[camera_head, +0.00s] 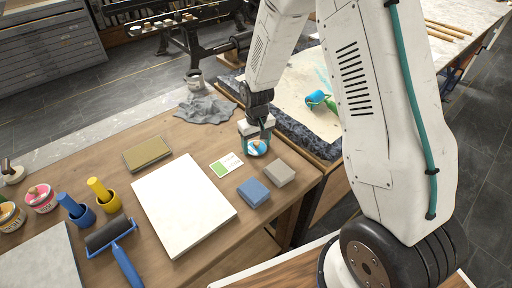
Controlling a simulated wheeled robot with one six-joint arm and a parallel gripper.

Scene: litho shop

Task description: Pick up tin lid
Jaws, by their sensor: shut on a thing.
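A small tin (245,127) with pale and teal sides stands near the right back part of the wooden table. A round blue-and-white face, which looks like the tin lid (257,149), shows at the front of it, just below my gripper (262,136). My dark gripper reaches down from the white arm and its fingers are shut at the lid. The fingers hide part of the tin and lid, and I cannot tell whether the two are apart.
A white paper stack (184,207), blue block (253,192), grey block (280,173), card (225,165) and olive block (147,153) lie nearby. A grey cloth (206,109) lies behind left. A brayer (112,240) and several tins are at left.

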